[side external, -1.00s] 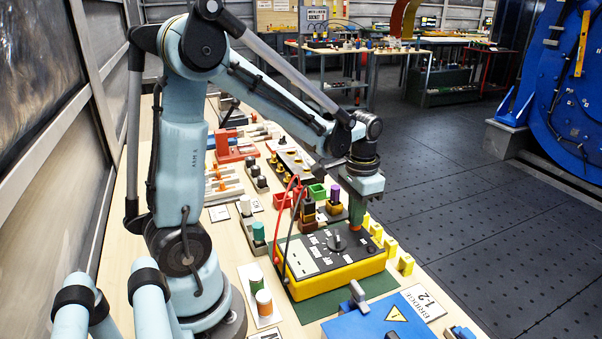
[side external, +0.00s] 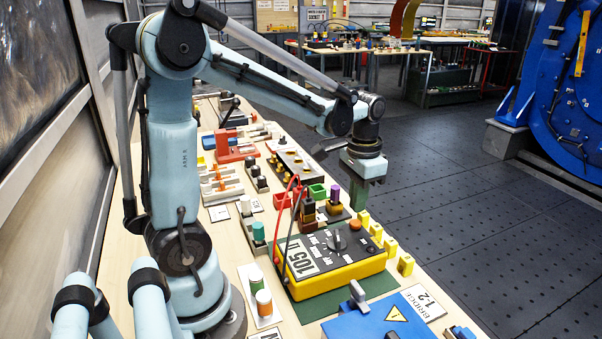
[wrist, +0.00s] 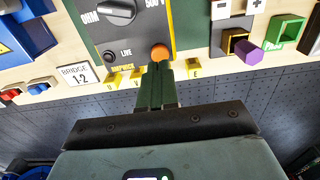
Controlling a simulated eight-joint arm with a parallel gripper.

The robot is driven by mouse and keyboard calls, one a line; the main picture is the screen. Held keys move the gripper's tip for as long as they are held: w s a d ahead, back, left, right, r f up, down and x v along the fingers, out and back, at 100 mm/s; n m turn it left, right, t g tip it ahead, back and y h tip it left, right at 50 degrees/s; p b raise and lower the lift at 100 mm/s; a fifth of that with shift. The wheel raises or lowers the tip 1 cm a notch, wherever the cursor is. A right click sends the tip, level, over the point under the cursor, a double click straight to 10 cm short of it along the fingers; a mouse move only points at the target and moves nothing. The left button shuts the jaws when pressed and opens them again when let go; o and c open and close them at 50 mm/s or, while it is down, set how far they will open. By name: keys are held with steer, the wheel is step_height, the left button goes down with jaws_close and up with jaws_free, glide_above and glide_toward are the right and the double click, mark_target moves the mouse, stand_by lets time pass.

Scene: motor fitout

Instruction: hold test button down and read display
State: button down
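The yellow tester (side external: 335,283) with a dark top lies on the bench in the side view. Its display (side external: 303,259) reads 105, followed by a unit sign too small to be sure of. The dial (side external: 340,242) sits right of the display. The round orange test button (side external: 354,226) is at the panel's far corner; it also shows in the wrist view (wrist: 160,53), uncovered. My gripper (side external: 357,208) is above the button, apart from it. In the wrist view its green fingers (wrist: 158,68) are together, with nothing seen between them.
Red and black leads (side external: 285,225) arch up from the tester's left side. Yellow blocks (side external: 391,247) line the bench's right edge. A purple peg (side external: 334,192) and green bin (side external: 317,192) stand behind the tester. A blue box (side external: 375,325) is in front.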

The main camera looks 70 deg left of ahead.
steer(key=shift+r, duration=1.7)
steer(key=shift+s+d, duration=0.1)
steer(key=shift+d, duration=0.1)
steer(key=s+d+t, duration=0.5)
steer(key=d+t, duration=0.2)
steer(key=shift+s+d, duration=0.3)
steer(key=shift+d, duration=0.05)
steer(key=shift+r, duration=0.1)
